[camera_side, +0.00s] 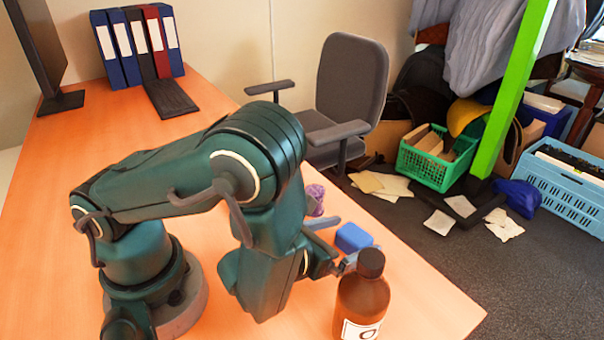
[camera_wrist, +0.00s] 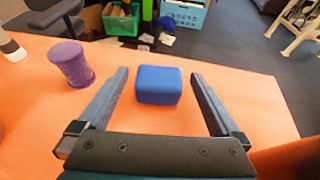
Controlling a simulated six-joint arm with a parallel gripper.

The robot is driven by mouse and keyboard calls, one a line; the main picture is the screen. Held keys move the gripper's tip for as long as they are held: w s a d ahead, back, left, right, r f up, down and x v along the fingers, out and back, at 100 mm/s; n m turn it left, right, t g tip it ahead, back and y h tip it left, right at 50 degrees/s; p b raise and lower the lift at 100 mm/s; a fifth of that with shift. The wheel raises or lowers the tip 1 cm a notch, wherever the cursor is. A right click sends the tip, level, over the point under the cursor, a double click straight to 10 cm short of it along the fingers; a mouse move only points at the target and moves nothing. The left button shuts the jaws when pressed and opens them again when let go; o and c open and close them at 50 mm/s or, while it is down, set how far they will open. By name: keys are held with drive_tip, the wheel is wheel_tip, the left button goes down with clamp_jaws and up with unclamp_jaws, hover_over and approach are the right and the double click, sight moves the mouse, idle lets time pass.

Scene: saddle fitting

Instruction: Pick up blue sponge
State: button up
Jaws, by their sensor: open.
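The blue sponge (camera_side: 353,237) is a small rounded block on the orange desk, near its right edge in the side view. In the wrist view the blue sponge (camera_wrist: 159,85) lies between the two open fingers, toward their tips, with a gap on each side. My gripper (camera_wrist: 160,78) is open and empty. In the side view my gripper (camera_side: 342,243) is low over the desk, with one finger on the far side of the sponge and the other partly hidden behind the bottle.
A brown bottle (camera_side: 362,300) with a dark cap stands close in front of the gripper. A purple cup (camera_wrist: 72,66) stands left of the fingers in the wrist view. The orange desk (camera_side: 420,300) ends just beyond the sponge. An office chair (camera_side: 350,85) stands beside it.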

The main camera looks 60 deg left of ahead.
sight(364, 231)
drive_tip(key=shift+x, duration=2.6)
drive_tip(key=c, duration=1.3)
